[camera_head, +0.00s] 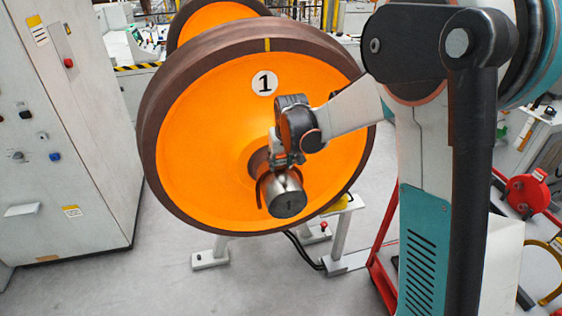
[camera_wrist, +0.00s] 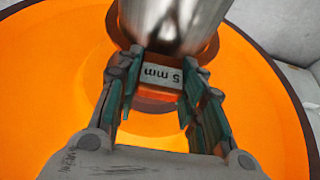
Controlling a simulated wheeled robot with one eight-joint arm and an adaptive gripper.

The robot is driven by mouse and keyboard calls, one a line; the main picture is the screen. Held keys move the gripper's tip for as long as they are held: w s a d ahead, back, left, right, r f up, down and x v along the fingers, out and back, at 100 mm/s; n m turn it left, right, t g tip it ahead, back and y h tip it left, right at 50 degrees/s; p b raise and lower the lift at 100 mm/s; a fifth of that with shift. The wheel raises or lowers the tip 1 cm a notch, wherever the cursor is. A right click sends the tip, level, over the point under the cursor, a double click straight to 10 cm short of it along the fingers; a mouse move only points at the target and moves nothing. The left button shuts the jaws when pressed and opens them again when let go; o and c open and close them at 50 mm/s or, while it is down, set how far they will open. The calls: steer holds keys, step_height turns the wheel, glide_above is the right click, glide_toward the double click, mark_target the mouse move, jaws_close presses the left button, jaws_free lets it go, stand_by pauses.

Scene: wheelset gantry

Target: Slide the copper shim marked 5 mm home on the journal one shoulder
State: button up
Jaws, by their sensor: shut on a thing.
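The orange wheel (camera_head: 215,130) marked 1 has a bare steel journal (camera_head: 287,197) sticking out of its hub. The journal also shows at the top of the wrist view (camera_wrist: 172,20). My gripper (camera_head: 285,163) is at the journal's upper side, near the hub. In the wrist view its jaws (camera_wrist: 161,80) are shut on the copper shim (camera_wrist: 155,93), whose pale label reads 5 mm. A thin dark curved edge shows beside the journal's left side in the head view; it looks like part of the shim. The contact between shim and shoulder is hidden.
A grey control cabinet (camera_head: 60,130) stands at the left. A stand (camera_head: 212,255) and a yellow piece (camera_head: 338,203) are below the wheel. A red reel (camera_head: 527,195) is at the right. The grey floor in front at the left is clear.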

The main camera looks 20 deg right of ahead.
steer(key=shift+w, duration=3.5)
steer(key=o, duration=1.2)
steer(key=v, duration=1.2)
